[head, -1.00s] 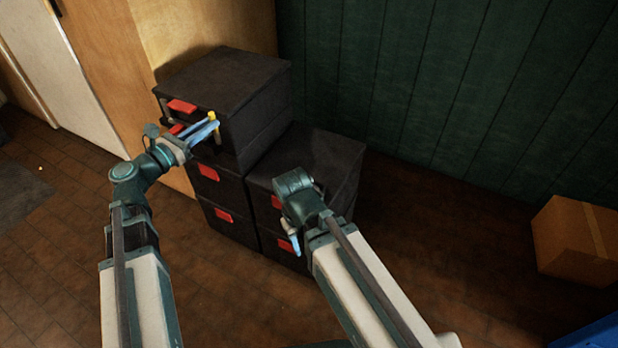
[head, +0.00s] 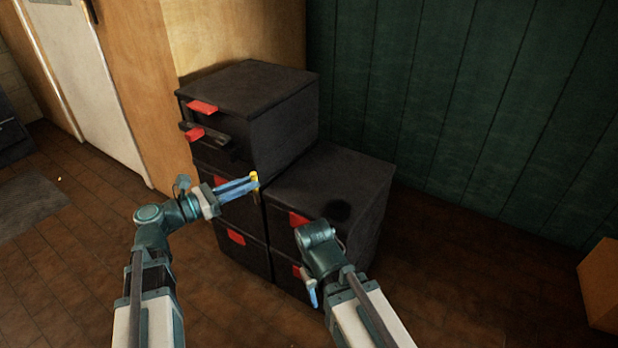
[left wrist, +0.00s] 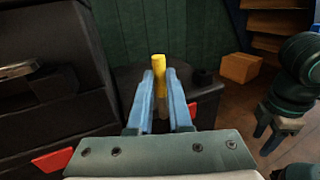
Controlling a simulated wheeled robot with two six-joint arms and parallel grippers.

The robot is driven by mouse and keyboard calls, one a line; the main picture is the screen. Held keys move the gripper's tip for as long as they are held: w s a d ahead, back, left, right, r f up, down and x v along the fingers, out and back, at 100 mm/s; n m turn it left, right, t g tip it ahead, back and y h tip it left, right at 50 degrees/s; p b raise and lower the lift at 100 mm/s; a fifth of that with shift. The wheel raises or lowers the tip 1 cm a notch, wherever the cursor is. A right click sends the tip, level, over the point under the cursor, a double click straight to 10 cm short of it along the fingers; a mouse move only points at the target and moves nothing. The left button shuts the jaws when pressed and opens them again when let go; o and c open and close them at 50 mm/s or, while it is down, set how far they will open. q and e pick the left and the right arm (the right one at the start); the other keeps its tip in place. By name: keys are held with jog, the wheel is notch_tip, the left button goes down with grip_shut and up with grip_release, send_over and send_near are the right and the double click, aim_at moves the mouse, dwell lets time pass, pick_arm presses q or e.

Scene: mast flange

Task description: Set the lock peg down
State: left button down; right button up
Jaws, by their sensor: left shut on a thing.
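The lock peg (head: 254,179) has a yellow head and a darker shaft below it. My left gripper (head: 240,187) is shut on it, with the blue fingers on either side of the shaft. In the left wrist view the peg (left wrist: 159,78) stands upright between the fingertips, in front of the lower black cabinet top (left wrist: 130,73). In the head view it shows near the left edge of that cabinet top (head: 330,178). My right gripper (head: 312,292) hangs low in front of the lower cabinets, and its finger gap is unclear.
A taller black drawer stack (head: 250,90) with red handles stands left of the lower one. A small dark round thing (head: 341,211) is on the lower top, otherwise bare. A cardboard box (head: 602,285) is on the floor at the right.

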pick_arm(q)
jog(key=shift+w+d+f+b, duration=0.75)
jog(key=shift+w+d+f, duration=0.05)
jog(key=shift+w+d, duration=0.8)
jog(key=shift+w+d+f+b, duration=0.8)
jog(key=shift+w+d, duration=0.75)
jog(key=shift+d, duration=0.1)
jog(key=shift+w+d+f+b, duration=0.75)
jog(key=shift+w+d+f, duration=0.05)
jog(key=shift+w+d, duration=0.8)
jog(key=shift+f, duration=0.1)
jog(key=shift+f, duration=0.15)
jog(key=c, duration=0.8)
grip_release()
jog(key=shift+c, duration=0.2)
